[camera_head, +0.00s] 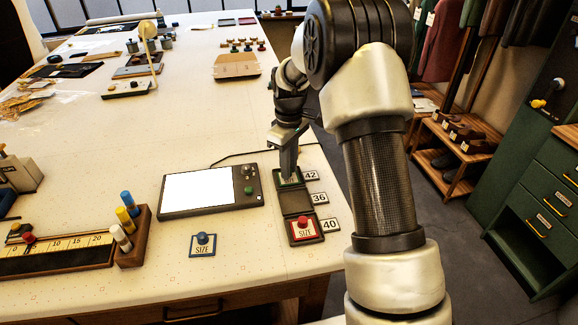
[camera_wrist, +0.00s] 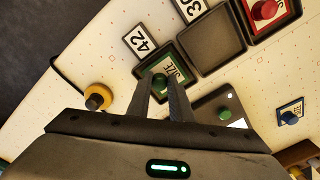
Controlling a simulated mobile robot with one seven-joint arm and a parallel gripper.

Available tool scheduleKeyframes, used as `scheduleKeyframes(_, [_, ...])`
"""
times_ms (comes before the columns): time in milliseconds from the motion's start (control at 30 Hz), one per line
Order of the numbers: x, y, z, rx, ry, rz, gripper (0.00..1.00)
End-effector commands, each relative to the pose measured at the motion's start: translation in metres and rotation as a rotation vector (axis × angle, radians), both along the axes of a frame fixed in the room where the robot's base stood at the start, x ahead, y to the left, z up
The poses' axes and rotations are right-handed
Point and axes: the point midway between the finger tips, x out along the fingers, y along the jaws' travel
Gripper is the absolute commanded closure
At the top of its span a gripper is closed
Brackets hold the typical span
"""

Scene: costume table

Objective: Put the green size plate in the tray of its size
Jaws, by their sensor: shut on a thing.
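The green size plate (camera_wrist: 180,69) is in or just over the tray marked 42 (camera_wrist: 145,69); I cannot tell if it rests flat on the bottom. In the head view the plate (camera_head: 291,181) is partly hidden by my gripper. My gripper (camera_wrist: 160,88) points down and is shut on the plate's green knob. The middle tray (camera_head: 296,202), marked 36, is empty. The tray marked 40 (camera_head: 307,241) holds a red size plate (camera_head: 302,226). A blue size plate (camera_head: 203,245) lies on the table to the left of the trays.
A device with a white screen (camera_head: 198,190) lies just left of the trays. A wooden holder with coloured pegs (camera_head: 131,238) and a ruler board (camera_head: 58,252) are at the front left. A brown folder (camera_head: 236,67) lies farther back. The table's right edge is close to the trays.

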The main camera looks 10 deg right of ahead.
Motion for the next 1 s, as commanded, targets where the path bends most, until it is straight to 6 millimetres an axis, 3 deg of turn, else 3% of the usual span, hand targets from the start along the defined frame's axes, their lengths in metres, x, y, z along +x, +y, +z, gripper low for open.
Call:
scheduleKeyframes(333, [0.0,0.0,-0.004,0.0,0.0,0.0,1.0])
scheduleKeyframes(367, [0.0,0.0,-0.003,0.0,0.0,0.0,0.76])
scheduleKeyframes(400, [0.0,0.0,-0.003,0.0,0.0,0.0,0.73])
scheduleKeyframes(667, [0.0,0.0,-0.002,0.0,0.0,0.0,0.73])
scheduleKeyframes(867, [0.001,0.0,0.019,0.0,-0.004,0.0,0.73])
scheduleKeyframes(1000, [0.001,0.0,0.049,0.001,-0.005,0.0,0.73])
